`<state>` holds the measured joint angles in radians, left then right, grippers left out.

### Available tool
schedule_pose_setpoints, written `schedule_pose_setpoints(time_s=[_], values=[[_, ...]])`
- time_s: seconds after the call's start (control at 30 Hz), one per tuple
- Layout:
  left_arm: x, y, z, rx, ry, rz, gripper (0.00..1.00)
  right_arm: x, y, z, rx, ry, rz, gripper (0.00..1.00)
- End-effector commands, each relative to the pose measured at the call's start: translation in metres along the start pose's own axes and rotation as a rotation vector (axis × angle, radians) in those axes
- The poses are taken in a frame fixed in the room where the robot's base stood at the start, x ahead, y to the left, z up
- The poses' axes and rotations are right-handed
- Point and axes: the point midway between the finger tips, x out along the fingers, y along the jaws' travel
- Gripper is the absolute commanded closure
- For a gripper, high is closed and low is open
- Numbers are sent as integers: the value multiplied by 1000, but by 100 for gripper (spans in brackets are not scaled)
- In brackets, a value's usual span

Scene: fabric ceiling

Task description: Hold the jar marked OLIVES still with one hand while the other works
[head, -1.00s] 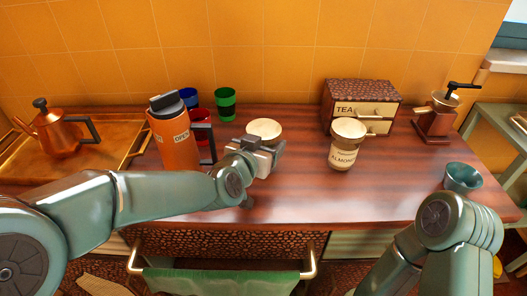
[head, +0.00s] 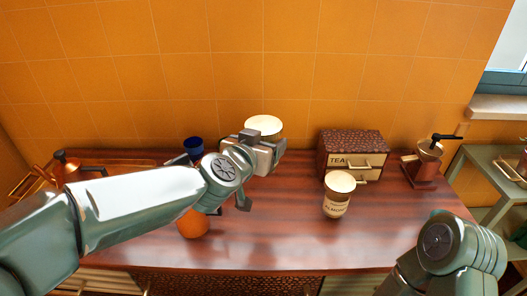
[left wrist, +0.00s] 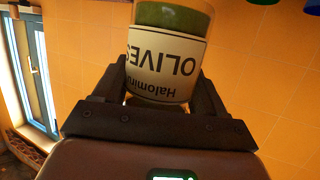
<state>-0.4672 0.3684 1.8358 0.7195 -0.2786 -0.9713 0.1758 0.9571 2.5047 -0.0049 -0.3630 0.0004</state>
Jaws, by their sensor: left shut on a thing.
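The OLIVES jar shows in the left wrist view (left wrist: 165,65), upside down in the picture, with green contents and a cream label. In the head view its pale lid (head: 264,124) rises behind my left gripper (head: 268,148); its lower part is hidden. My left gripper is shut around the jar's sides, one finger on each side in the wrist view. The jar is held above the table (head: 280,240), against the orange wall. My right arm (head: 450,245) shows at the lower right, but its gripper is out of view.
A jar labelled ALMONDS (head: 337,195) stands right of my left gripper, before a TEA drawer box (head: 350,155). A coffee grinder (head: 423,163) is farther right. An orange flask (head: 193,222) is largely hidden behind my left arm. The table's middle front is clear.

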Motion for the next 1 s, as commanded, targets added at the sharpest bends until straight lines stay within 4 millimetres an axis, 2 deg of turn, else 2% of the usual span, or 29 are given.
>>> schedule_pose_setpoints(time_s=[0.03, 0.13, 0.57, 0.6, 0.73, 1.0], values=[[-5, 0, -17, 1, 3, 0, 71, -13, -5, 0, 0, 0, 0, 57], [-8, 0, -26, 2, 2, 0, 71, -20, -7, 0, 0, 0, 0, 57], [-10, 0, -31, 2, 2, 0, 71, -23, -8, 1, 0, -1, 0, 57], [-10, 0, -31, 2, 2, 0, 42, -23, -8, 1, 0, -1, 0, 57], [-10, 0, -31, 1, 2, 0, 83, -23, -8, 1, 0, -1, 0, 57], [-11, 0, -31, 1, 2, -1, 83, -24, -8, 1, 0, 0, 0, 57]])
